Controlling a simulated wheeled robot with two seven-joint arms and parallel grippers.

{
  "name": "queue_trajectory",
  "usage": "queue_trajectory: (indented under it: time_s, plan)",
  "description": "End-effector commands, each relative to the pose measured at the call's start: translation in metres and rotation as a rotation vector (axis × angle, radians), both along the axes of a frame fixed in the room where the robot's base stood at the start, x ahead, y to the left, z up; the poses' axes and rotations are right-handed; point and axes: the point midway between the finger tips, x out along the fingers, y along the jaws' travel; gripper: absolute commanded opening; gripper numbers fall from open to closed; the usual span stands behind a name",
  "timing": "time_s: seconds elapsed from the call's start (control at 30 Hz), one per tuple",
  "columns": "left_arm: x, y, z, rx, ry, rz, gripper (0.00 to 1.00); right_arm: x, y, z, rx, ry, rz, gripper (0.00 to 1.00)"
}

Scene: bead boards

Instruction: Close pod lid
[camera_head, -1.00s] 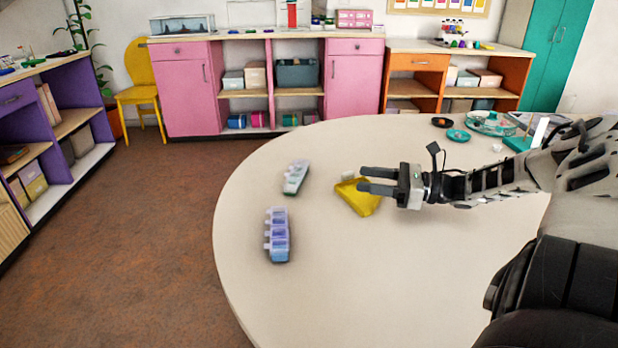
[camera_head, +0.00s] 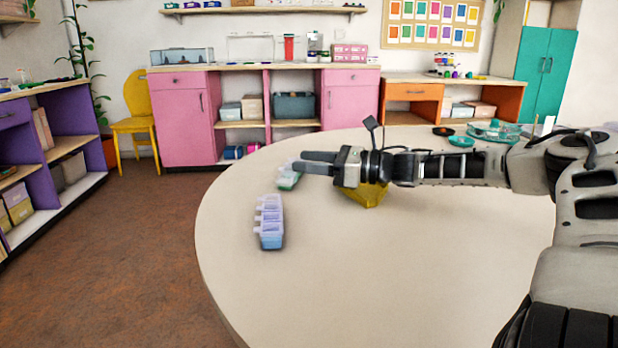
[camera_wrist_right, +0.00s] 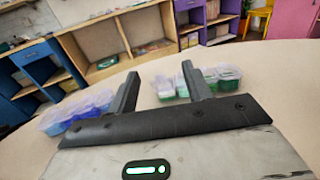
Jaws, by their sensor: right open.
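A pod organizer with blue compartments and pale purple lids (camera_head: 270,222) stands on the table at the left; some of its lid tabs stick out to the left. It also shows in the right wrist view (camera_wrist_right: 75,112), left of the fingers. A second, green pod organizer with pale lids (camera_head: 288,178) sits behind it, partly hidden by my right gripper (camera_head: 318,163). It also shows in the wrist view (camera_wrist_right: 222,80), beyond the right finger. My right gripper is open and empty, its fingers apart above the table near the green organizer. I cannot tell for certain which lids are raised. My left gripper is not in view.
A yellow dish (camera_head: 370,196) lies under my right wrist. A teal dish (camera_head: 461,141), a black dish (camera_head: 443,131) and a teal tray (camera_head: 497,131) are at the table's back right. The table's front middle (camera_head: 370,270) is clear.

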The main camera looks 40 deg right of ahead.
Motion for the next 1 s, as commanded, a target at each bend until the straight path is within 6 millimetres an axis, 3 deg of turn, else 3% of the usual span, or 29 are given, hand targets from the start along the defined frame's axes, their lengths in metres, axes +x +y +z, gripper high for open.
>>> queue_trajectory:
  time_s: [0.37, 0.53, 1.0]
  plan:
    - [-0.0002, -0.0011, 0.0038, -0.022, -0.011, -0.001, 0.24, 0.0026, 0.0026, 0.0005, 0.002, 0.0, 0.002, 0.49]
    - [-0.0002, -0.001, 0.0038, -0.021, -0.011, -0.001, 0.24, 0.0026, 0.0025, 0.0003, 0.001, 0.0, 0.002, 0.04]
    - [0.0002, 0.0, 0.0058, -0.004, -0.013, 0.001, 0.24, 0.0062, 0.0044, 0.0058, -0.055, 0.086, 0.001, 0.03]
